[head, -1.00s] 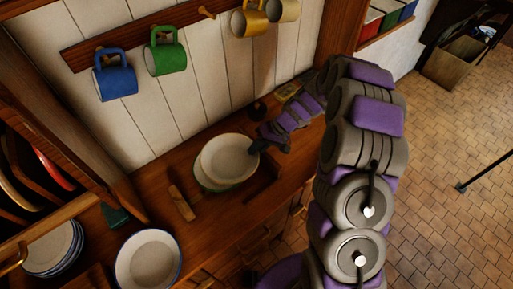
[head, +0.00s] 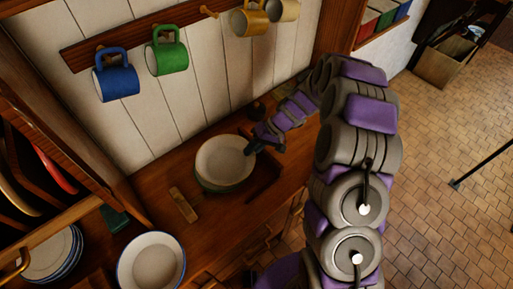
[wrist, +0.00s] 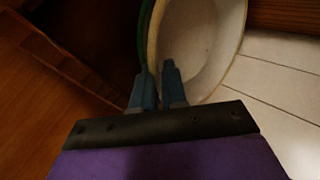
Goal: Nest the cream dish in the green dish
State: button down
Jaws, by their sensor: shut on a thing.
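The cream dish (head: 224,158) is in the middle of the head view, over the wooden counter. My gripper (head: 252,147) is shut on its right rim. The green dish (head: 207,186) is under the cream dish; only a thin strip of its green rim shows at the lower left. I cannot tell whether the two dishes touch. In the wrist view the cream dish (wrist: 205,45) rises between and beyond my gripper's fingers (wrist: 158,85), and an edge of the green dish (wrist: 145,35) shows beside it.
A wooden block (head: 184,204) lies left of the dishes. A blue-rimmed white dish (head: 151,262) stands at the front left, near stacked plates (head: 55,255). Blue (head: 117,80) and green (head: 167,55) mugs hang on the wall above. A recess (head: 262,182) lies right of the dishes.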

aim_at(240, 156)
jog(key=shift+a, duration=0.4)
jog(key=shift+d+r, duration=0.1)
jog(key=shift+d, duration=0.75)
jog(key=shift+a+b, duration=0.45)
jog(key=shift+a, duration=1.45)
jog(key=shift+s, duration=0.1)
jog(key=shift+a, duration=0.25)
jog(key=shift+d, duration=0.3)
jog(key=shift+a+f+b, duration=0.2)
jog(key=shift+f+b, duration=0.1)
jog(key=shift+f, duration=0.15)
jog(key=shift+f+b, duration=0.45)
jog(key=shift+f, duration=0.1)
jog(key=c, duration=1.1)
grip_release()
